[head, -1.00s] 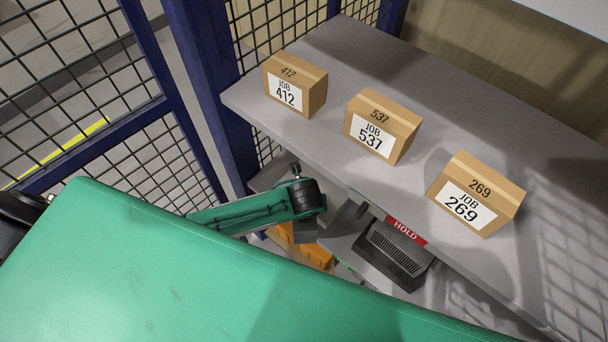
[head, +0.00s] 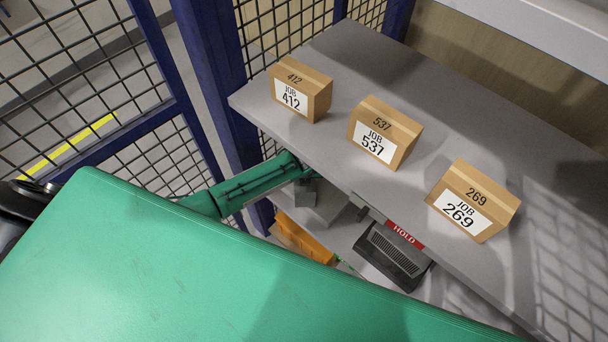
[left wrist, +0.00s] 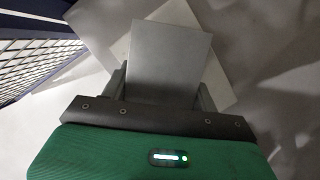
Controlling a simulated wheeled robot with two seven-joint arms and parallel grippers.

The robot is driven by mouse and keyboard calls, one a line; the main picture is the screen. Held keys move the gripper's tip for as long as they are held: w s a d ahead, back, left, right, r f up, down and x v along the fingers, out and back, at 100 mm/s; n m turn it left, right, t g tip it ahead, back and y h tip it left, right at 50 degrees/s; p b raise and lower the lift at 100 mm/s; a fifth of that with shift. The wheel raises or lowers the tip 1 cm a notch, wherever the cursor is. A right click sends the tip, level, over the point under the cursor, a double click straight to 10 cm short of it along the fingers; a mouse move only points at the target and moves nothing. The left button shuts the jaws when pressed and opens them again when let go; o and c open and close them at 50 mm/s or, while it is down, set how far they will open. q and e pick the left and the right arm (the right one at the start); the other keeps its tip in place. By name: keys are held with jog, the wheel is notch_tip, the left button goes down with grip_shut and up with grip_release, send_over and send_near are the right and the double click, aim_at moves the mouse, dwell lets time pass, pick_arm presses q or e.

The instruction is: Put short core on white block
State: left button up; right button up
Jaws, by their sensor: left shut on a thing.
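In the left wrist view, my left gripper (left wrist: 163,86) is shut on a plain grey block-shaped piece (left wrist: 170,55), which looks like the short core. Its flat face fills the space between the two fingers. Beyond it lies a pale, flat, square-edged surface (left wrist: 186,14), turned at an angle, which may be the white block. I cannot tell whether the held piece touches it. My right gripper is not in view.
A grey shelf (head: 340,62) carries cartons marked 412 (head: 300,92), 537 (head: 384,132) and 269 (head: 473,200). A red HOLD label (head: 405,234) is at its edge, above a dark vented unit (head: 392,256). An orange thing (head: 300,240) sits lower. Blue-framed mesh fencing (head: 186,100) stands left.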

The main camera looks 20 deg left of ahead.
pick_arm(q)
jog(key=shift+f, duration=0.2)
jog(key=o, duration=1.6)
jog(key=shift+f, duration=0.1)
jog(key=shift+c, duration=0.2)
